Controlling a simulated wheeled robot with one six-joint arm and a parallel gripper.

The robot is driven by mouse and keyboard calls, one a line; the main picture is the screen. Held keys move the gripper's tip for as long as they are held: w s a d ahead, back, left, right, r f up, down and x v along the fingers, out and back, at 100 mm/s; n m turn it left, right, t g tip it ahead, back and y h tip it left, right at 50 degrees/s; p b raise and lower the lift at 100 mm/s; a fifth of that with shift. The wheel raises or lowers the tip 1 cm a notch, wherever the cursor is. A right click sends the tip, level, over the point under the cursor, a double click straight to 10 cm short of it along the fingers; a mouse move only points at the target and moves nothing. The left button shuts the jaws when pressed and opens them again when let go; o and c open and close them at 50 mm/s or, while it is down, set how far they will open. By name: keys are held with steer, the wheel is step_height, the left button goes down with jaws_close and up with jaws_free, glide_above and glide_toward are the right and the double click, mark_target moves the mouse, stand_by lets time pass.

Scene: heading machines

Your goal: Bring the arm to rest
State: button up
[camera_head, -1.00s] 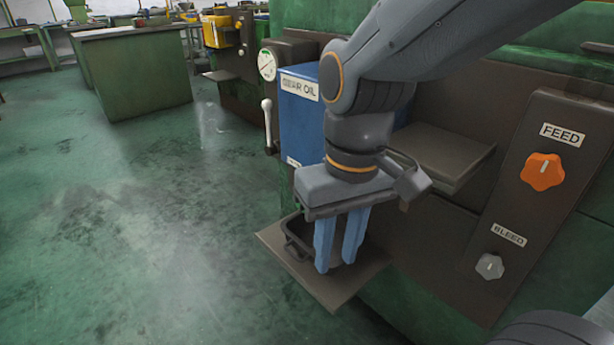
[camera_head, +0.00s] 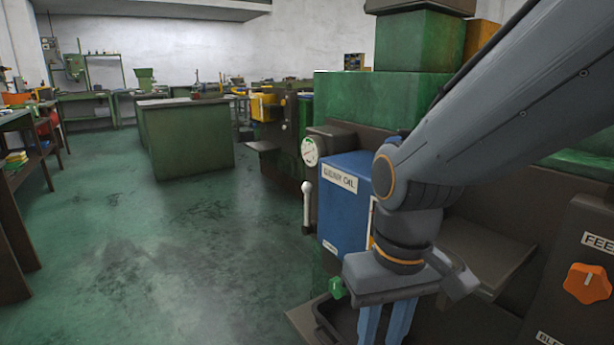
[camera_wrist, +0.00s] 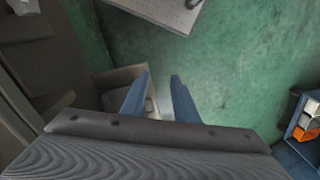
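My gripper (camera_head: 386,335) hangs down at the lower right of the head view, under my bent arm. Its blue fingers run off the bottom edge there. In the wrist view, my gripper (camera_wrist: 160,75) has its two fingers apart, with a gap between them and nothing held. The fingers are in front of the blue gear oil box (camera_head: 345,215), over or beside a small dark tray (camera_head: 322,318) on a brown ledge (camera_head: 298,316). The head view does not show whether they touch the tray.
A green knob (camera_head: 337,288) is close beside my gripper. A white-handled lever (camera_head: 306,207) and a round gauge (camera_head: 310,152) are left of the box. An orange feed knob (camera_head: 587,284) is at the right. Green floor (camera_head: 200,250) lies open at the left.

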steer(key=d+r+m+p, duration=0.2)
steer(key=d+r+p, duration=0.6)
steer(key=p, duration=0.8)
step_height(320, 180, up, 2)
steer(key=shift+s+d+m+h+p, duration=0.25)
steer(key=shift+d+m+h+p, duration=0.05)
steer(key=shift+d+m+p, duration=0.1)
steer(key=shift+s, duration=0.1)
stand_by(1.0)
